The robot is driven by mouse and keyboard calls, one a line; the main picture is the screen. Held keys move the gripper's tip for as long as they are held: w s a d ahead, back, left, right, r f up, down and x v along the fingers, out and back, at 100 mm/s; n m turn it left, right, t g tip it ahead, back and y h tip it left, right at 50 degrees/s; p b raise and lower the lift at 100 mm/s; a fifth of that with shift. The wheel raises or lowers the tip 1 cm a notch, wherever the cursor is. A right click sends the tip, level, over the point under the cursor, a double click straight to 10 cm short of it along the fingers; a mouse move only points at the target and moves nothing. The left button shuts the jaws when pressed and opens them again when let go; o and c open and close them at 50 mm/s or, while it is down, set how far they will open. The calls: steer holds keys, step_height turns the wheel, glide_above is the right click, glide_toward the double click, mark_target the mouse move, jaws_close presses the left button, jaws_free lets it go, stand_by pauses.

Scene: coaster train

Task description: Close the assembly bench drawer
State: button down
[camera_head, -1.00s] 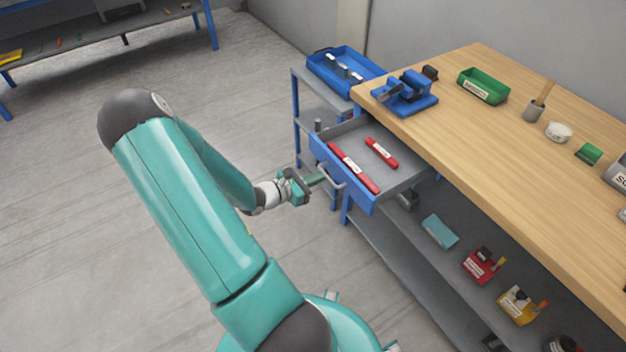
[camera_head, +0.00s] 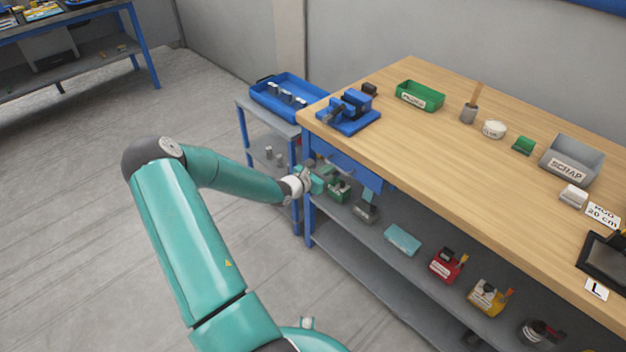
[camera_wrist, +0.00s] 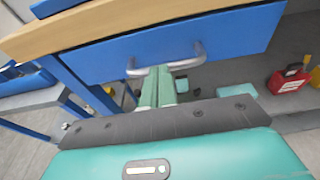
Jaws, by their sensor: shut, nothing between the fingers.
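The bench drawer (camera_wrist: 225,38) has a blue front with a grey bar handle (camera_wrist: 190,60). In the wrist view its front sits under the wooden bench top (camera_wrist: 130,20), about in line with its edge. In the head view the drawer front (camera_head: 352,172) shows below the bench top, with no drawer inside visible. My gripper (camera_wrist: 158,72) is shut and empty, its fingertips at the handle; I cannot tell whether they touch it. In the head view my gripper (camera_head: 318,176) is small and partly hard to make out by the bench's front left corner.
A blue vise (camera_head: 350,112), green bin (camera_head: 420,96) and grey scrap bin (camera_head: 572,160) stand on the bench. A side trolley with a blue tray (camera_head: 290,98) stands left of it. Boxes, including a red one (camera_head: 447,265), sit on the lower shelf. The left floor is clear.

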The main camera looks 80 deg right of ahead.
steer(key=shift+s+d+r, duration=0.15)
steer(key=shift+s+d, duration=0.75)
steer(key=shift+d, duration=0.05)
steer(key=shift+s, duration=0.1)
